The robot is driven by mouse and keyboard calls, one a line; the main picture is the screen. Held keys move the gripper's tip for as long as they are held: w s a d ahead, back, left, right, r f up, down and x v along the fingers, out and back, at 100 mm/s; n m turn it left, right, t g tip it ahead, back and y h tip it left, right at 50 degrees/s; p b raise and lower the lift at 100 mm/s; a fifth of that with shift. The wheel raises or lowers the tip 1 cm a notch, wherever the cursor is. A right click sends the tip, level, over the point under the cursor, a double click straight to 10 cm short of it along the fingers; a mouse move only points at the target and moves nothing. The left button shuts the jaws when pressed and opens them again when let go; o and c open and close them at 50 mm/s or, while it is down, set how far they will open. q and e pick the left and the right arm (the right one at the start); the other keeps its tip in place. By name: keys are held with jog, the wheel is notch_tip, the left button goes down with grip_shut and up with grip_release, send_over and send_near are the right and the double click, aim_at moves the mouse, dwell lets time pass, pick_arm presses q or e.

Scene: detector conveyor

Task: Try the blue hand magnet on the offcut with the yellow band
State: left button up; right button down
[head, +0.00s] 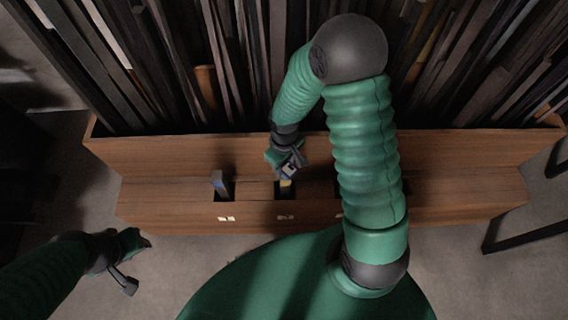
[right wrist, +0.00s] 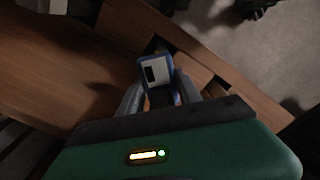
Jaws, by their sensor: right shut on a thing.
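My right gripper (head: 291,170) is shut on the blue hand magnet (right wrist: 155,72), which shows a pale face with a dark patch between the fingers in the right wrist view. In the head view the gripper is right above the second slot of the wooden ledge. The offcut with the yellow band (head: 286,184) stands in that slot, just under the gripper; I cannot tell whether the magnet touches it.
The wooden ledge (head: 160,200) has white labels (head: 226,218) on its front. Behind it a wooden rack (head: 150,150) holds many upright dark strips. My right arm hides part of the ledge and another slot. A dark metal frame (head: 525,235) stands at the right.

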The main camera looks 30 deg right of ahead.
jog(key=shift+f+b, duration=0.35)
jog(key=shift+f, duration=0.4)
jog(key=shift+r, duration=0.1)
dwell(0.7)
notch_tip(320, 180, up, 10)
jog(key=p, duration=1)
jog(key=shift+p, duration=0.3)
dwell(0.8)
